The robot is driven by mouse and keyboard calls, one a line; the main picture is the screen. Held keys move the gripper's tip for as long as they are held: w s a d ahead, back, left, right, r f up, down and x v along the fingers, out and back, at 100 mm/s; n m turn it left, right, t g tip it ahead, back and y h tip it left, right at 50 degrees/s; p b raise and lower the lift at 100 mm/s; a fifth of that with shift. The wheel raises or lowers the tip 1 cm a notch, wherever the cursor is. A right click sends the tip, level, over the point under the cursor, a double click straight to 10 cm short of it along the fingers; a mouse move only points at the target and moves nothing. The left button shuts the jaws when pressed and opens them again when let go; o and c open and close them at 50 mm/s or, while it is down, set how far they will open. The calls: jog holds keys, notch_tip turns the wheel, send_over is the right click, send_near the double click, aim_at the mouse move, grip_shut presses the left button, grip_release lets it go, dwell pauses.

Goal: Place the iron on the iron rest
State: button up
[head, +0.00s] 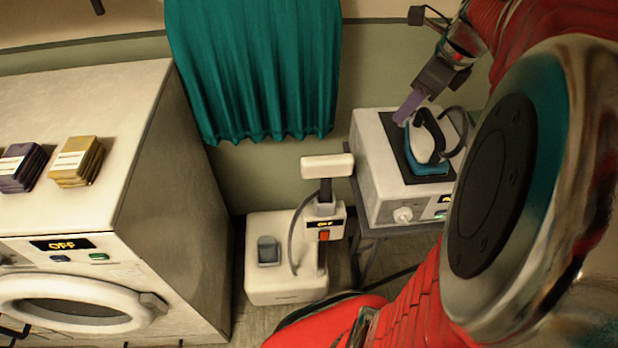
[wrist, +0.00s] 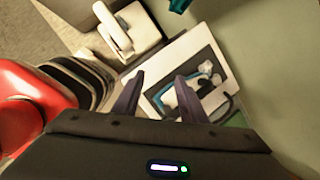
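The iron (head: 430,166), with a blue body, a pale upper part and a black handle, rests on the dark pad (head: 396,140) on top of a white box unit (head: 375,180) at the right of the head view. It also shows in the wrist view (wrist: 168,99), partly hidden behind a finger. My gripper (head: 405,116) has purple fingers close to the upper left of the iron. In the wrist view the two fingers (wrist: 160,76) are spread apart with nothing held between them. I cannot tell whether a finger touches the iron. The dark pad appears to be the iron rest.
A washing machine (head: 160,180) with card stacks (head: 77,162) on top stands left. A white steamer-like unit (head: 285,280) stands on the floor between it and the box unit. A teal curtain (head: 255,70) hangs behind. A dark cable (head: 455,135) loops beside the iron.

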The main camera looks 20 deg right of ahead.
jog(key=s+a+f+n, duration=0.1)
jog(key=s+a+n, duration=0.2)
jog(key=a+n, duration=0.5)
jog(key=s+a+f+n, duration=0.1)
jog(key=s+a+n, duration=0.2)
jog(key=a+n, duration=0.6)
jog(key=s+a+f+n+t, duration=0.1)
jog(key=s+a+f+n, duration=0.1)
jog(key=a+n, duration=0.7)
jog(key=s+n, duration=0.1)
jog(key=n, duration=0.3)
jog(key=shift+d+f, duration=0.1)
jog(key=shift+d, duration=0.05)
